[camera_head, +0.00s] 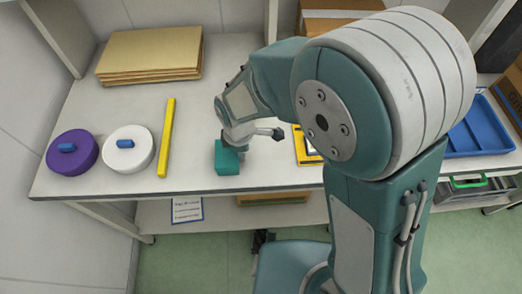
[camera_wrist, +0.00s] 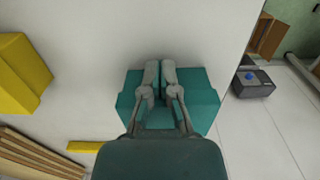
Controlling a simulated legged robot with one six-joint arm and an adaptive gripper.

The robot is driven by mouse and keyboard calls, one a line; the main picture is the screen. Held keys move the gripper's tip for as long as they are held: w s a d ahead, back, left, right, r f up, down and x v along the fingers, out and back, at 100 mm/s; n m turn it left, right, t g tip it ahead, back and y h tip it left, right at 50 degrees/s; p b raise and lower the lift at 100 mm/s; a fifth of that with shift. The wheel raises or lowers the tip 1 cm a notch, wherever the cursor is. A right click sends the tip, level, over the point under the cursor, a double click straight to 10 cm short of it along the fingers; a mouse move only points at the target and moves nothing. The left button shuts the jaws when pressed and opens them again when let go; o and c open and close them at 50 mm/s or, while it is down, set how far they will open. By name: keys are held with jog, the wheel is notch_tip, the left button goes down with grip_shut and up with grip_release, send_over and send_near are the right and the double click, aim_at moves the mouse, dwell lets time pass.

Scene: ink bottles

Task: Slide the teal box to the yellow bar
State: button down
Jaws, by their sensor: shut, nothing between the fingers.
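The teal box (camera_head: 228,158) sits on the white table near its front edge, right of the yellow bar (camera_head: 166,138) with a clear gap between. The bar lies flat and slightly slanted. My gripper (camera_wrist: 160,72) is shut and empty; its fingers overlap the teal box (camera_wrist: 204,98) in the wrist view. In the head view it is at the box's upper right. I cannot tell whether the fingertips touch the box. Part of the bar shows at the wrist view's lower left (camera_wrist: 85,146).
A white round container (camera_head: 128,155) and a purple one (camera_head: 70,158) stand left of the bar. A cardboard stack (camera_head: 150,53) lies behind. A yellow object (camera_head: 302,147) is right of the box, partly hidden by my arm. A blue tray (camera_head: 475,133) is far right.

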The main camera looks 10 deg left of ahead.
aim_at(195, 162)
jog(key=s+a, duration=0.1)
jog(key=a, duration=0.3)
jog(key=s+a, duration=0.1)
jog(key=a, duration=0.3)
jog(key=s+a, duration=0.1)
jog(key=a, duration=0.3)
jog(key=shift+a, duration=0.35)
jog(key=shift+d, duration=0.1)
